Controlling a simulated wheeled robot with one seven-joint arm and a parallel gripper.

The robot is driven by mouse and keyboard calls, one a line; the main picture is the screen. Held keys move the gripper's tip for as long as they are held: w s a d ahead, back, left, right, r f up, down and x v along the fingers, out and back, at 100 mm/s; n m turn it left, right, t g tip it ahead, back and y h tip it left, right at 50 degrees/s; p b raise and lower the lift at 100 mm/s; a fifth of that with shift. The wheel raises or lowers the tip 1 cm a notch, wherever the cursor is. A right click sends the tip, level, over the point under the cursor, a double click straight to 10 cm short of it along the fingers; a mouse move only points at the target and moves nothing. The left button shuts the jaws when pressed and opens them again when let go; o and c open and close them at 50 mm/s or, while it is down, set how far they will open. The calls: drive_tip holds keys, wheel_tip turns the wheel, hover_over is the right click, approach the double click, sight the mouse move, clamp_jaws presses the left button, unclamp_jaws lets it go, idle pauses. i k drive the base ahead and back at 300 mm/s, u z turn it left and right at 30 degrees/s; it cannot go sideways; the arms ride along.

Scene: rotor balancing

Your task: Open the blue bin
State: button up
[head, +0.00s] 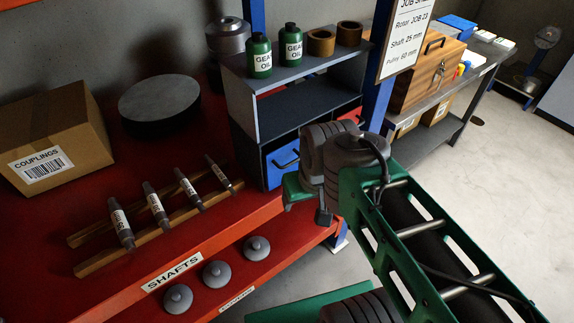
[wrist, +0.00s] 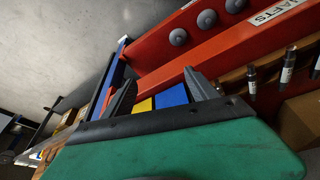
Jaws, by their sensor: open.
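The blue bin (head: 277,170) sits in the lower level of the grey shelf unit, with a dark handle on its front. It looks closed. My arm hides the area to its right in the head view. My gripper (wrist: 160,74) is open, its two dark fingers apart with nothing between their tips. In the wrist view the blue bin (wrist: 172,97) shows between the fingers, beside a yellow bin (wrist: 144,105). In the head view my gripper's green body is just in front of the blue bin's lower right; its fingertips are hidden there. I cannot tell any contact.
A red bin (head: 347,115) shows partly behind my arm. Two green oil bottles (head: 259,55) and two brown rings stand on the shelf unit. The red rack (head: 200,250) with shafts and a couplings box (head: 50,135) is at left. Floor is clear at right.

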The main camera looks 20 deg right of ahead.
sight(281, 156)
drive_tip(key=u, duration=0.65)
drive_tip(key=k, duration=0.5)
drive_tip(key=u, duration=0.65)
